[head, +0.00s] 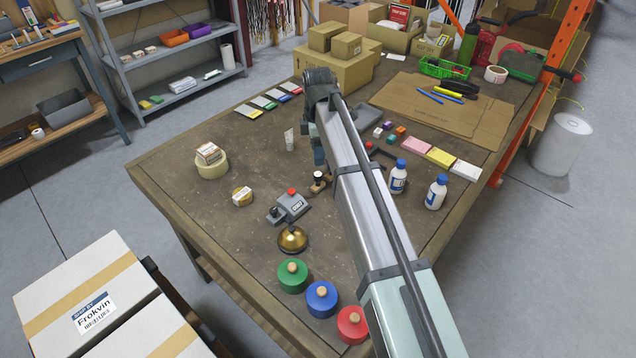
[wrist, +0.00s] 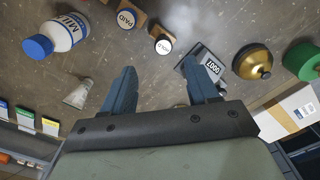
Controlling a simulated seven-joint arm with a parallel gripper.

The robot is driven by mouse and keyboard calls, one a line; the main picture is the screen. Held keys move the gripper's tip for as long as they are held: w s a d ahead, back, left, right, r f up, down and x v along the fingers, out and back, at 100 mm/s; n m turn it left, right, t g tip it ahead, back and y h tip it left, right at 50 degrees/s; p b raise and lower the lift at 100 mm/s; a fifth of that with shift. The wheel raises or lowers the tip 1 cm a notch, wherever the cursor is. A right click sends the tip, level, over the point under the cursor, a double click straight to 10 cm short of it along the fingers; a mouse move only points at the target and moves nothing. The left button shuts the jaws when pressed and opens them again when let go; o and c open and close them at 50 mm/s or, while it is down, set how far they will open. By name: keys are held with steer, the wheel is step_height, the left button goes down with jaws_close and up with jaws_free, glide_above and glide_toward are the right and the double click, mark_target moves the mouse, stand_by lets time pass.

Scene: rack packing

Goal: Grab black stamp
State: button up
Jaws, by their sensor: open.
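Two small wooden stamps with round black-rimmed tops stand on the table. The stamp labelled PAID (wrist: 126,18) and another stamp with a hard-to-read label (wrist: 163,45) show in the wrist view. In the head view one stamp (head: 318,176) stands just below my gripper (head: 318,152), partly crowded by the arm. A grey device numbered 0907 (wrist: 212,68), with a red button and black knob, sits beside them; it also shows in the head view (head: 293,207). My gripper (wrist: 158,75) is open and empty, its fingers apart above bare table.
A gold dome bell (head: 292,239) and green (head: 292,277), blue (head: 322,299) and red (head: 352,324) round weights line the near edge. White bottles with blue caps (head: 398,178) stand right of the arm. A small tube (head: 289,140) is near the gripper.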

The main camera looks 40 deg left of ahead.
mark_target(318, 174)
step_height(318, 174, down, 6)
steer(key=shift+r, duration=0.25)
steer(key=shift+s+d+f, duration=0.1)
steer(key=shift+f, duration=1.2)
steer(key=shift+s+d+f, duration=0.1)
steer(key=shift+f, duration=1.15)
jaws_close()
steer(key=shift+r, duration=0.1)
